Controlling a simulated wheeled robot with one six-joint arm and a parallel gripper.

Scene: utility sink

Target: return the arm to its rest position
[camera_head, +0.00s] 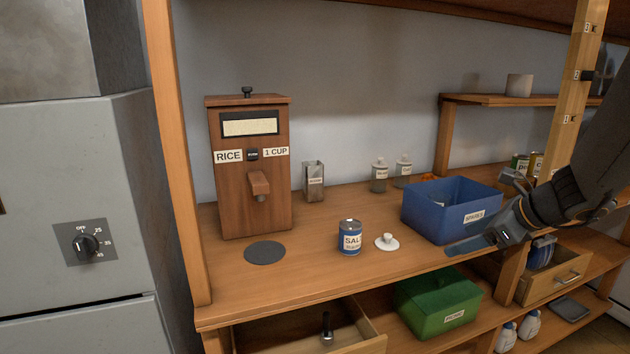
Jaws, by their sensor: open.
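My arm reaches in from the right edge. My gripper (466,246) is at its lower left end, seen side-on over the front part of the counter. It is in front of the blue box (421,218), which stands on the counter and has a label on its front. The gripper is open, and nothing shows held in it. Whether it touches the box or counter I cannot tell. The arm hides part of the shelf post and the things behind it.
A blue salt can (349,238) and a small white lidded dish (387,242) stand left of the gripper. A wooden rice dispenser (235,190) is farther left. A wooden post (565,110) stands close to my arm. A drawer (300,335) below is open; a green box (438,305) sits lower.

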